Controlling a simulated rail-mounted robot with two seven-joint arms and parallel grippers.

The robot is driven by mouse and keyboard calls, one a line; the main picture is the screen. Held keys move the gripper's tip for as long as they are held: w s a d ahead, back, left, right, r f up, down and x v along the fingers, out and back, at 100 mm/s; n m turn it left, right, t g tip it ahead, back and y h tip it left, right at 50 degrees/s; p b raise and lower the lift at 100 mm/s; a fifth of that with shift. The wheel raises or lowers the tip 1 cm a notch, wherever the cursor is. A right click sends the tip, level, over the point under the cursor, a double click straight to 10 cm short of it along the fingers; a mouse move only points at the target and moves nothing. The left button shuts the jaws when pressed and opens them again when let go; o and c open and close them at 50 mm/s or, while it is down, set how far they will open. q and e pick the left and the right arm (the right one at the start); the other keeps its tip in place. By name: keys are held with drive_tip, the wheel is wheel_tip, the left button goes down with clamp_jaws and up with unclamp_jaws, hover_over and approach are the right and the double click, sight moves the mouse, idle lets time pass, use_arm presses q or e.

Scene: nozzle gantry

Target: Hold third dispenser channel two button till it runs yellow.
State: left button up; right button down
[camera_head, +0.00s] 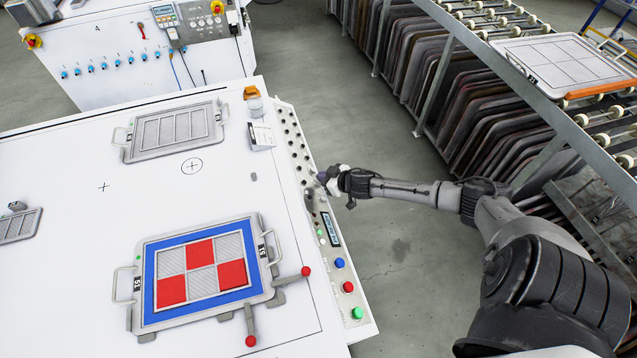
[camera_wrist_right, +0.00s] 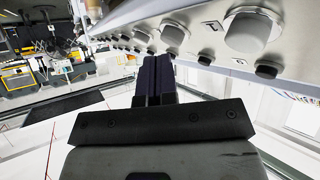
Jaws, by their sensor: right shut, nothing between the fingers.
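A control strip (camera_head: 301,160) with rows of small dark knobs and buttons runs along the right edge of the white machine top. My right gripper (camera_head: 321,178) is at the strip's outer edge, about halfway along it. In the right wrist view the gripper (camera_wrist_right: 157,60) is shut, its dark fingers together and empty. The tips are close to a row of large grey knobs (camera_wrist_right: 247,32) and small black buttons (camera_wrist_right: 268,69). I cannot tell whether they touch a button. Which button is the third dispenser's channel two is too small to read. My left gripper is not in view.
A blue-bordered frame (camera_head: 150,265) with red and grey cells lies on the white top (camera_head: 80,240). A grey tray (camera_head: 171,130) lies behind it. Red, blue and green buttons and a small display (camera_head: 330,229) are nearer on the strip. A rack (camera_head: 440,80) stands across the aisle.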

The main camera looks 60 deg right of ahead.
drive_tip(key=shift+f, duration=0.15)
idle(0.3)
drive_tip(key=shift+w+a+f, duration=0.15)
drive_tip(key=shift+a+f, duration=0.05)
drive_tip(key=shift+f, duration=0.1)
idle(0.7)
drive_tip(key=shift+r, duration=0.1)
idle(5.3)
drive_tip(key=shift+s+d+r+p, duration=0.3)
drive_tip(key=shift+d+r+p, duration=0.1)
drive_tip(key=shift+r+p, duration=0.35)
